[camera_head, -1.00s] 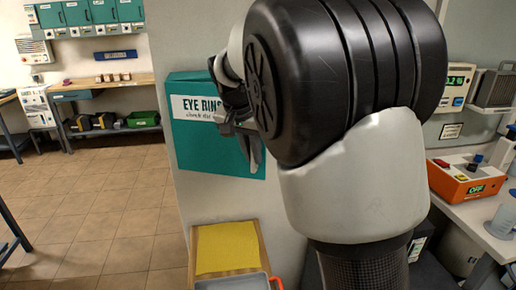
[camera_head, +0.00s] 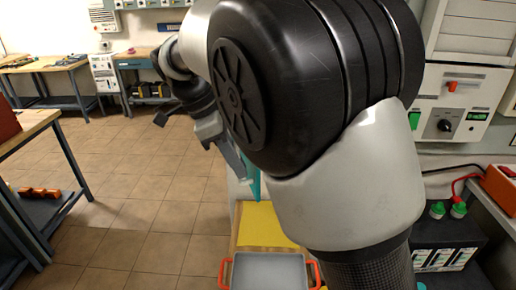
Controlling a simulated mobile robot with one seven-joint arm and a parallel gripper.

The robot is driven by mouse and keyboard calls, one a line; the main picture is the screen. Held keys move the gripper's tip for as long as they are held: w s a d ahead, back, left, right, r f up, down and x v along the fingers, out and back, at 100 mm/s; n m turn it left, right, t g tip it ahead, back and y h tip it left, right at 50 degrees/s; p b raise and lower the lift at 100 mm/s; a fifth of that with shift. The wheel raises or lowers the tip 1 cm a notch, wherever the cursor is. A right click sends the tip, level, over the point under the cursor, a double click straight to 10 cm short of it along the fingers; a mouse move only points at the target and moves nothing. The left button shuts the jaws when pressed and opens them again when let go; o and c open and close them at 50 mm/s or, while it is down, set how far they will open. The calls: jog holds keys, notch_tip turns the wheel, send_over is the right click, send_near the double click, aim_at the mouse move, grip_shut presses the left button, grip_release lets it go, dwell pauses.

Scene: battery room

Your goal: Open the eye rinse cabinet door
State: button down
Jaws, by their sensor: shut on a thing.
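The eye rinse cabinet (camera_head: 254,184) shows only as a narrow teal strip beside my arm. Its lettered front is out of sight, and my large black and white arm link covers most of that area. My gripper (camera_head: 212,128) is at the end of the arm, left of the link, above the floor. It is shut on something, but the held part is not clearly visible. A long grey-blue piece slants down and right from the gripper towards the teal strip; I cannot tell whether it is a finger or the door seen nearly edge-on.
A yellow sheet (camera_head: 265,222) lies on a wooden top below the cabinet. A grey tray (camera_head: 268,272) with orange handles is in front. A workbench (camera_head: 30,133) stands at left. Equipment and a battery (camera_head: 445,248) crowd the right. The tiled floor (camera_head: 150,190) is open.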

jog(key=shift+s+a+p, duration=0.15)
jog(key=shift+a+p, duration=0.15)
jog(key=shift+a, duration=1.05)
jog(key=c, duration=1.8)
grip_release()
jog(key=p+v, duration=0.2)
jog(key=v, duration=1.5)
jog(key=shift+r+p, duration=0.3)
jog(key=shift+p, duration=0.1)
